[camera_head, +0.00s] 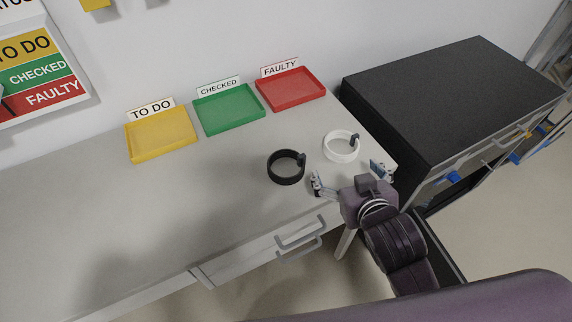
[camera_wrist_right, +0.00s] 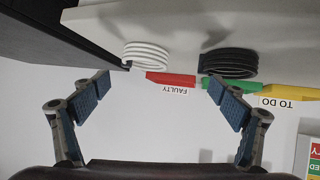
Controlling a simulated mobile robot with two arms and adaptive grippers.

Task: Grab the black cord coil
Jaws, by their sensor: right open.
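The black cord coil (camera_head: 286,167) lies on the grey table, in front of the green and red trays in the head view. It also shows in the right wrist view (camera_wrist_right: 229,63), near the upper right, beyond the finger on that side. My right gripper (camera_head: 352,178) is open and empty at the table's front right, to the right of the black coil and apart from it. In the right wrist view my right gripper (camera_wrist_right: 160,98) has its fingers wide apart. A white cord coil (camera_head: 341,146) lies to the right of the black one. My left gripper is not in view.
Yellow TO DO (camera_head: 161,136), green CHECKED (camera_head: 229,110) and red FAULTY (camera_head: 291,90) trays stand along the table's back. A black-topped cabinet (camera_head: 450,95) stands at the right. The left part of the table (camera_head: 90,215) is clear. Drawer handles project from the front.

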